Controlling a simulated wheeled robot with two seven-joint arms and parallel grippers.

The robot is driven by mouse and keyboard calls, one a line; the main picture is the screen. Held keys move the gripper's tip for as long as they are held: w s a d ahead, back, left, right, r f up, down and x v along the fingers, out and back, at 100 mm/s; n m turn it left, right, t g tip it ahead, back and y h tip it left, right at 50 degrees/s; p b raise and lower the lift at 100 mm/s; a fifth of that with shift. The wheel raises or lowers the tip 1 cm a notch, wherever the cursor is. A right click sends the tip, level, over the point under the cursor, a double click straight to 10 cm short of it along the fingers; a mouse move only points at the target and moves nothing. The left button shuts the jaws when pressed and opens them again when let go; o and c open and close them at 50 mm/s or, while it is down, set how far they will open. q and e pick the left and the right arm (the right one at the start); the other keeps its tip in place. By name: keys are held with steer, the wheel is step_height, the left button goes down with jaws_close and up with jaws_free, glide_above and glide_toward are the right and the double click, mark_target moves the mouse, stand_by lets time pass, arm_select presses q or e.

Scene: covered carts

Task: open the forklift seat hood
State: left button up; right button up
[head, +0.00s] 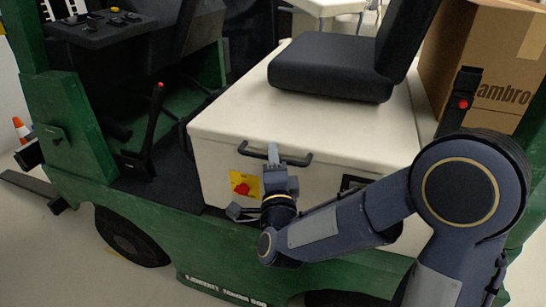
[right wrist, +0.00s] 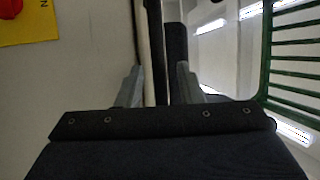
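The seat hood (head: 330,125) is a cream box under the black seat (head: 335,65), and its lid looks closed. A black bar handle (head: 248,151) runs along the upper part of its front face. My right gripper (head: 274,155) is at the middle of this handle, and its fingers overlap the bar in the head view. In the right wrist view the right gripper's two fingers (right wrist: 159,86) stand apart, with a dark strip and a pale edge beyond the gap. I cannot tell whether the fingers touch the bar. My left gripper is out of view.
A cardboard box (head: 490,60) stands behind at the right. A lever with a red tip (head: 153,120) rises left of the hood. The green forklift body (head: 75,150) surrounds it.

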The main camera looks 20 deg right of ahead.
steer(key=shift+w, duration=0.2)
steer(key=shift+c, duration=0.3)
jaws_close()
steer(key=shift+r, duration=0.15)
